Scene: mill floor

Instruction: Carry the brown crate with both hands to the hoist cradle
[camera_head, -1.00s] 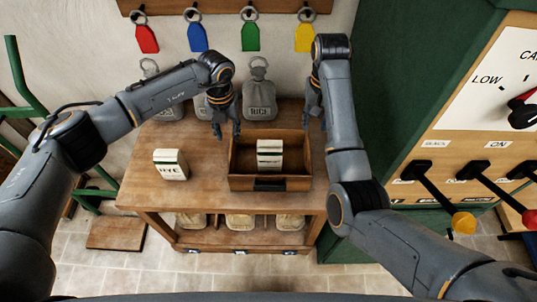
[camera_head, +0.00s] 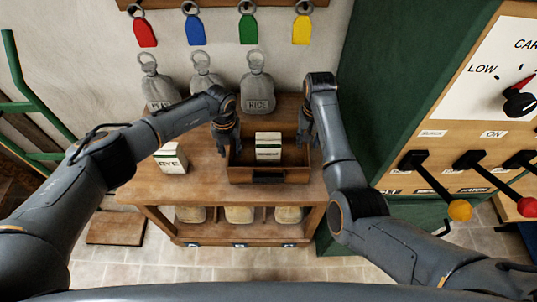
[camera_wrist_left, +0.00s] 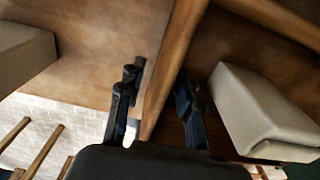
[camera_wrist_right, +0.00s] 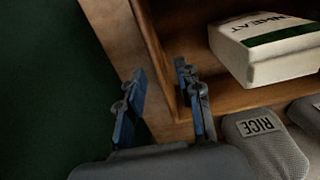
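The brown crate (camera_head: 240,177) sits on the wooden workbench, with a black handle on its front. A wheat packet (camera_head: 268,148) stands inside it; in the right wrist view the packet (camera_wrist_right: 265,55) reads WHEAT. My left gripper (camera_head: 224,150) is at the crate's left wall. In the left wrist view its open fingers (camera_wrist_left: 158,100) straddle that wall (camera_wrist_left: 172,75), one outside and one inside. My right gripper (camera_head: 305,138) is at the right wall. In the right wrist view its fingers (camera_wrist_right: 160,95) are open around that wall. I cannot identify the hoist cradle.
A rye packet (camera_head: 171,157) stands on the workbench (camera_head: 150,188), left of the crate. Grey sacks, including a rice sack (camera_head: 257,92), line the back. A green cabinet with levers (camera_head: 430,178) stands close on the right. Coloured tags hang on the wall.

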